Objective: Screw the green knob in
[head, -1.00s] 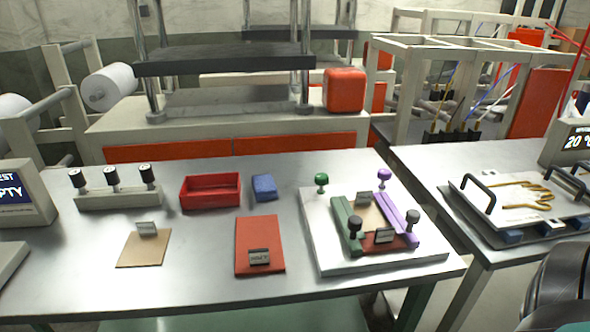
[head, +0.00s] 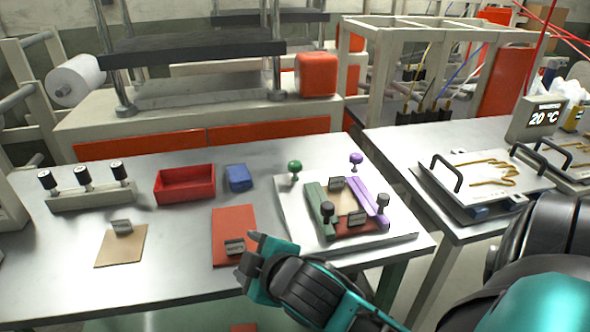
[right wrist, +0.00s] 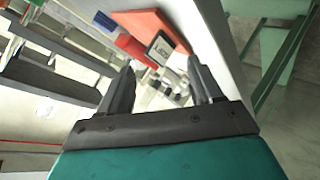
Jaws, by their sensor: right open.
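The green knob (head: 294,167) stands upright at the back left of a white base plate (head: 300,226), by the far end of a green bar (head: 314,197). How deep it sits cannot be told. A purple knob (head: 356,159) stands by the far end of a purple bar (head: 369,201). Black knobs (head: 327,209) (head: 383,199) stand at the bars' near ends. My right gripper (head: 250,258) is open and empty, in front of the plate near the red sheet, well apart from the green knob. Its two fingers also show in the right wrist view (right wrist: 162,82). My left gripper is out of view.
A red sheet (head: 231,224) with a small label, a tan sheet (head: 119,248), a red tray (head: 161,191), a blue block (head: 238,178) and a rack of black knobs (head: 95,202) lie to the left. A second table (head: 415,150) stands right, across a gap.

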